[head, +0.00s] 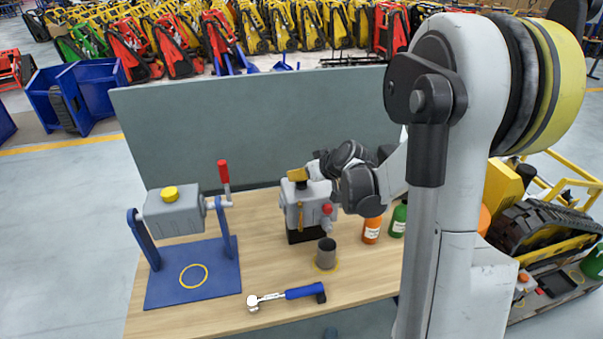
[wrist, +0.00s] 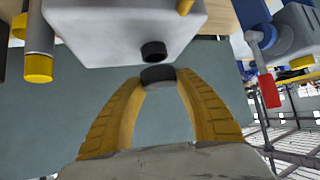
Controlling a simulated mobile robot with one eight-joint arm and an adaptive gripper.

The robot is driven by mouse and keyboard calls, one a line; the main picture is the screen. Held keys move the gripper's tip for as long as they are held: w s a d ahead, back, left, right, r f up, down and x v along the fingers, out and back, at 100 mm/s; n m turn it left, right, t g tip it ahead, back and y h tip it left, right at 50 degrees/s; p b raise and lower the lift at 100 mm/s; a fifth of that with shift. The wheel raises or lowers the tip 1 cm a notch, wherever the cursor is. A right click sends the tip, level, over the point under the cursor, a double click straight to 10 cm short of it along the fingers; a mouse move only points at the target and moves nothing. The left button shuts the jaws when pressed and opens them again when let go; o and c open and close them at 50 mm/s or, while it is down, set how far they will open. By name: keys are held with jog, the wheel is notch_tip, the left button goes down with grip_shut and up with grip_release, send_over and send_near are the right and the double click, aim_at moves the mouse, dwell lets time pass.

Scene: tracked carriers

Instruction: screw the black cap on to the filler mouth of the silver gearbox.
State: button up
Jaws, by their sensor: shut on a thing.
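The silver gearbox (head: 311,196) stands on a black block on the bench, and its grey housing (wrist: 110,32) fills the top of the wrist view. Its black filler mouth (wrist: 154,51) sticks out of the housing. My gripper (head: 297,175) is over the top of the gearbox, with its yellow fingers shut on the black cap (wrist: 158,78). In the wrist view the cap is close to the mouth, and a narrow gap shows between them. The head view is too small to show the cap and mouth clearly.
A second grey gearbox (head: 172,213) with a yellow cap and red-handled crank is on a blue stand (head: 190,286) at left. A dark cup (head: 326,253), a blue-handled wrench (head: 288,295), an orange bottle (head: 371,231) and a green bottle (head: 398,220) stand or lie nearby. A grey panel (head: 250,125) is behind.

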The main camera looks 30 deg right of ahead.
jog(key=shift+f+b, duration=1.35)
jog(key=shift+f, duration=0.1)
jog(key=o, duration=1)
jog(key=shift+c, duration=0.2)
jog(key=v, duration=1.2)
jog(key=shift+d, duration=0.1)
jog(key=s+a+f+g+b, duration=0.1)
jog(key=s+a+f+b, duration=0.2)
jog(key=s+a, duration=0.6)
jog(key=s+a+f+g+h+b, duration=0.1)
jog(key=s+a+f+g+b, duration=0.1)
jog(key=s+a, duration=0.6)
jog(key=shift+s+a+f+m+b, duration=0.4)
jog(key=shift+a+f+b, duration=0.2)
jog(key=shift+a, duration=0.55)
